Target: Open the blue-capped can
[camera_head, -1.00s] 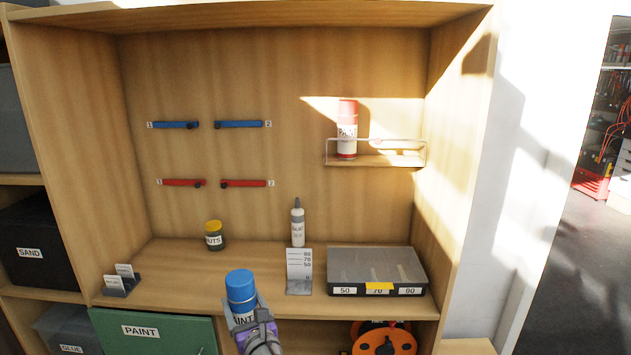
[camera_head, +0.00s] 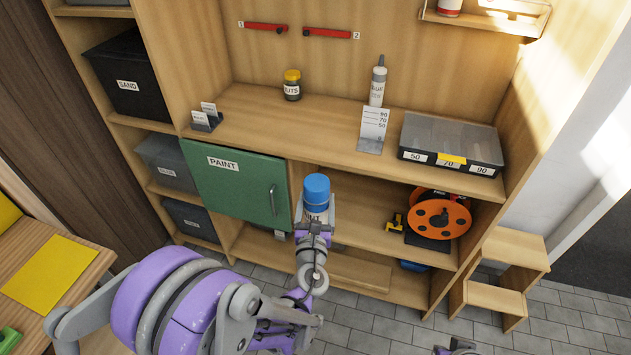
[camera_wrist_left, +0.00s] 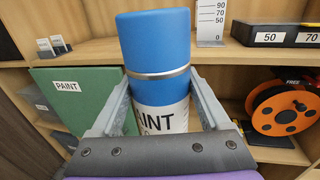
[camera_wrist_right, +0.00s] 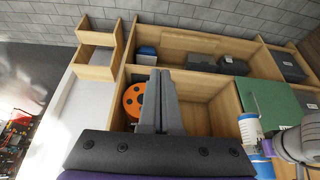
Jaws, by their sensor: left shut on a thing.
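The blue-capped can (camera_head: 316,192) has a white body labelled PAINT and stands roughly upright in my left gripper (camera_head: 315,215), in front of the shelf unit. In the left wrist view the can (camera_wrist_left: 155,45) is between the two grey fingers (camera_wrist_left: 158,115), with its blue cap on above a silver band.
The green PAINT door (camera_head: 236,185) is behind and left of the can. A measuring card stand (camera_head: 373,130), a sealant bottle (camera_head: 378,86), a nuts jar (camera_head: 291,86) and an organizer case (camera_head: 450,142) stand on the worktop. An orange reel (camera_head: 440,219) and a step stool (camera_head: 505,275) are at right.

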